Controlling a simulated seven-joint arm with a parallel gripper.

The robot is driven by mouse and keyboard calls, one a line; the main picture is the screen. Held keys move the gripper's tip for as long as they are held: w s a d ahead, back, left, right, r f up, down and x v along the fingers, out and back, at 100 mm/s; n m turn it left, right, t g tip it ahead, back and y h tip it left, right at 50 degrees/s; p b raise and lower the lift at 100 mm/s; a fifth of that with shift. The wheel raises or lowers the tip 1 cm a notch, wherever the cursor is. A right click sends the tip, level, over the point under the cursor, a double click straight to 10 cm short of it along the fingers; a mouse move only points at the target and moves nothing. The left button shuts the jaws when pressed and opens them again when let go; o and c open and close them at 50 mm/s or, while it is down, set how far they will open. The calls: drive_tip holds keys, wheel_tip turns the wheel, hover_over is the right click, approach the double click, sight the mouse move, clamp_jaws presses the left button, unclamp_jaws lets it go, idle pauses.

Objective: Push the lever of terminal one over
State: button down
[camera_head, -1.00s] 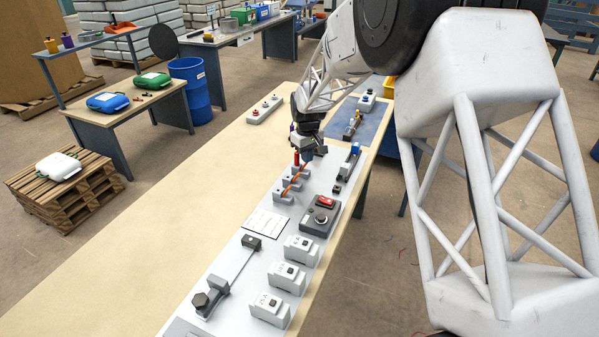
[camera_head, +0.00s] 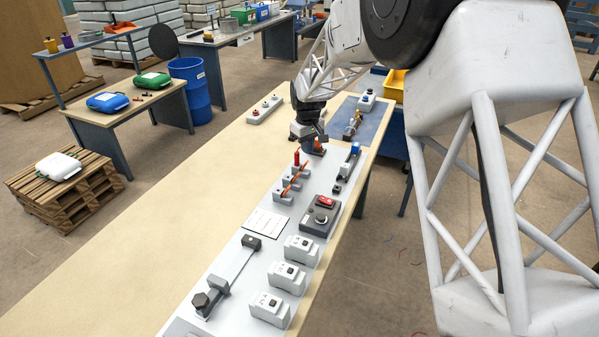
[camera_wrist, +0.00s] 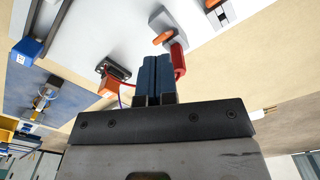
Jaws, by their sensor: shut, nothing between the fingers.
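The grey terminal blocks (camera_head: 281,196) stand in a row on the panel, with orange levers (camera_head: 287,189) on them. I cannot tell which one is terminal one. A red cylinder (camera_head: 296,158) stands at the far end of this row. My gripper (camera_wrist: 155,80) is shut and empty, its blue fingers together. In the wrist view the red cylinder (camera_wrist: 178,61) appears just right of the fingertips, and an orange lever (camera_wrist: 163,38) on a grey block (camera_wrist: 178,24) lies beyond it. Contact with the cylinder cannot be told.
A dark and orange part (camera_wrist: 109,84) with red and blue wires lies left of the fingers. A blue-ended rail device (camera_head: 348,168) and a control box with a red switch (camera_head: 325,202) stand to the right. The table's left side (camera_head: 180,220) is bare.

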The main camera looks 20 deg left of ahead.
drive_tip(key=shift+r, duration=0.6)
wheel_tip(320, 180, up, 8)
idle(0.7)
drive_tip(key=shift+f, duration=0.1)
idle(0.3)
